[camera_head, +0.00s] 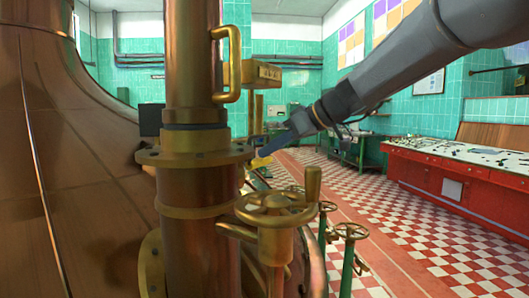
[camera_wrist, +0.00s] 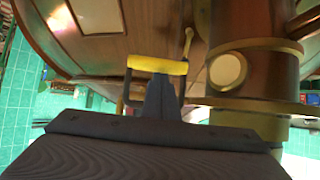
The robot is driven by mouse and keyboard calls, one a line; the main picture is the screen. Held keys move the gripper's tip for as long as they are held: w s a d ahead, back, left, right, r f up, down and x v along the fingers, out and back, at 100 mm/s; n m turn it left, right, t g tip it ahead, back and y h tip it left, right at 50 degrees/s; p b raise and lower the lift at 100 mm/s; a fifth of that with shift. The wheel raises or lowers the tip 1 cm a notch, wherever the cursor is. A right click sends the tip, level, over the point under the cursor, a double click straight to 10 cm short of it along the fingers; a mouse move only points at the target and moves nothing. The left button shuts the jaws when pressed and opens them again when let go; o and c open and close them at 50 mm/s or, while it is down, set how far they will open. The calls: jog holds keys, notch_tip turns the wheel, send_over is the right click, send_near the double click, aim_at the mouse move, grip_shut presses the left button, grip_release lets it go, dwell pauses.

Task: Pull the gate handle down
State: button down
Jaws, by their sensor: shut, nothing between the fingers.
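A handle with a yellow grip bar between two dark side arms, which looks like the gate handle (camera_wrist: 157,65), shows in the centre of the wrist view. In the head view only a small yellow part of it (camera_head: 262,162) shows beside the copper pipe's flange. My gripper (camera_wrist: 158,84) is shut and empty, with its dark fingers right at the yellow bar, between the side arms. In the head view my gripper (camera_head: 264,149) is just above the yellow part. I cannot tell whether the fingers touch the bar.
A thick copper pipe (camera_head: 192,70) with a brass D-shaped bar (camera_head: 232,66) stands close by. A brass handwheel (camera_head: 276,208) is in front, and a large copper kettle (camera_head: 85,160) on the left. The checkered floor towards the red console (camera_head: 455,185) is clear.

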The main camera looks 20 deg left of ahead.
jog(key=b+v, duration=0.1)
jog(key=v, duration=0.7)
jog(key=shift+r+b, duration=0.3)
jog(key=shift+r, duration=0.05)
jog(key=s+d+f+m+h, duration=0.3)
jog(key=d+f+m+h, duration=0.45)
jog(key=d+f, duration=1.35)
jog(key=s+d+f+m+g+h+p, duration=0.1)
jog(key=s+d+f+m+h, duration=0.2)
jog(key=s+d+f+m, duration=0.6)
jog(key=s+d+f, duration=0.9)
jog(key=s+f, duration=0.2)
jog(key=s, duration=0.1)
jog(key=shift+d+g+h, duration=0.3)
jog(key=shift+d+h, duration=0.05)
